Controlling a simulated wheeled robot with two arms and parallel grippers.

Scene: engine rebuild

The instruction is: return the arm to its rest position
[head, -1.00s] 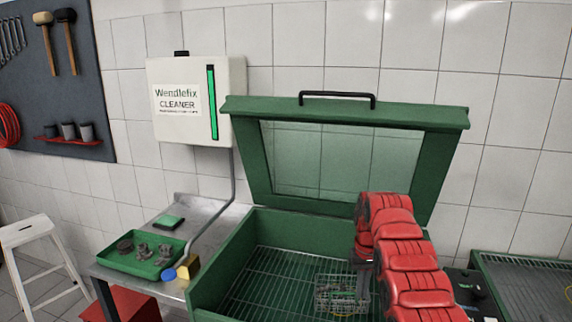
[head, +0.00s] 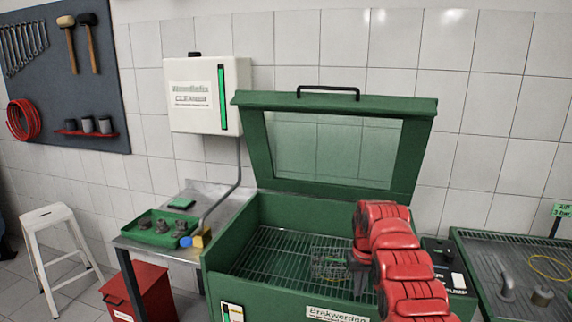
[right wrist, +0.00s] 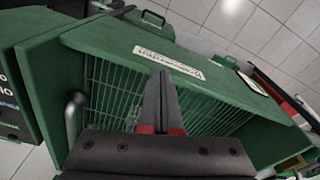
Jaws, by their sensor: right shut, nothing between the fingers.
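My right arm, with red covers, reaches over the open green parts washer (head: 228,268) in the head view. My right gripper (head: 360,284) is over the right part of the washer's basin, beside a small wire basket (head: 328,262) on the grate. In the right wrist view its dark fingers (right wrist: 160,90) are shut together with nothing between them, in front of the washer's grate (right wrist: 110,95). Parts in the basket are too small to tell. My left gripper is not in view.
The washer's glazed lid (head: 420,105) stands open behind the basin. A steel side table (head: 215,195) holds a green tray (head: 150,238) with dark metal parts. A red bin (head: 150,290) and a white stool (head: 50,219) stand left. Another green-edged bench (head: 470,240) is at right.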

